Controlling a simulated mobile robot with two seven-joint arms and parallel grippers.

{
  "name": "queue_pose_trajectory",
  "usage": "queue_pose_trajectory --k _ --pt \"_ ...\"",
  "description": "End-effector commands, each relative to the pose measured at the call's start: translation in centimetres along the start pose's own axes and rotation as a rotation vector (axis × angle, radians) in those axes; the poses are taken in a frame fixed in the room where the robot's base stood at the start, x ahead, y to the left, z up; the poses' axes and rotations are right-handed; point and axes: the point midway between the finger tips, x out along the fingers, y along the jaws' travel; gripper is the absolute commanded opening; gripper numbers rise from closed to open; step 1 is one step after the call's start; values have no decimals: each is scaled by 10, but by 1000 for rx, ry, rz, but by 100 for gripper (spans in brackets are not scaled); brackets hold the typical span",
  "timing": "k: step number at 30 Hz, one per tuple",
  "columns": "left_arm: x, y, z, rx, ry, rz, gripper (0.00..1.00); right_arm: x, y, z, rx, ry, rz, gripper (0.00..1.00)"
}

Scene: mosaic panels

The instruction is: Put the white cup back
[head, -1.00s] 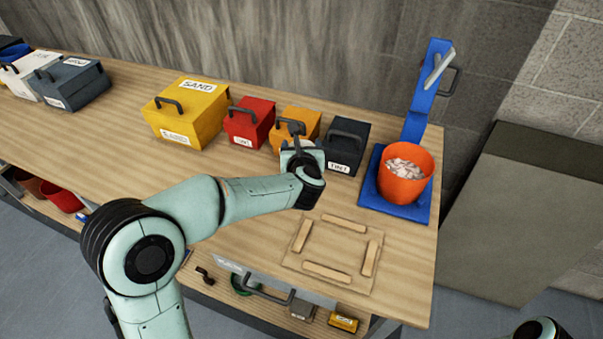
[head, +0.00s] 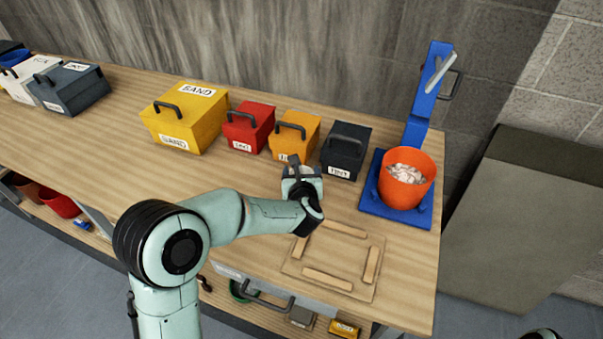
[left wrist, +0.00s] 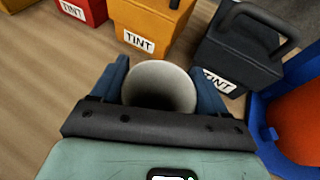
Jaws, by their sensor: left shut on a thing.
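The white cup (left wrist: 162,72) sits between the two blue fingers of my left gripper (left wrist: 162,90) in the left wrist view, its round rim toward the camera. My left gripper is shut on it. In the head view my left gripper (head: 298,168) is over the table, in front of the orange tint box (head: 289,137) and the dark tint box (head: 342,158). The cup is hidden there behind my gripper and wrist. My right gripper is out of view.
A red box (head: 247,128) and a yellow sand box (head: 188,118) stand to the left. An orange bucket (head: 408,180) with pale pieces stands on a blue stand (head: 372,208) at the right. A board with wooden strips (head: 327,279) lies near the front edge.

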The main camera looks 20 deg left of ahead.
Motion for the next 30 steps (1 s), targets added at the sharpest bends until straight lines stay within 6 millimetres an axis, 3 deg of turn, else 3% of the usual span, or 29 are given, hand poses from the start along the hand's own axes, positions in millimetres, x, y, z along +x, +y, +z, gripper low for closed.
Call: queue_pose_trajectory --k 1,2,3,4,15,30 --pt "1 0 -3 0 0 0 35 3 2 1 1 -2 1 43" --pt "0 0 -2 0 1 0 84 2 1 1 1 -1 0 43" --pt "0 0 -2 0 1 0 97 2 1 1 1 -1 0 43" --pt "0 0 -1 0 1 0 99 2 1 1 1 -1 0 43" --pt "-4 0 2 -1 -1 -2 99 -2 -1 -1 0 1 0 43" --pt "-101 0 1 -1 -2 -3 99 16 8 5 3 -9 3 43"
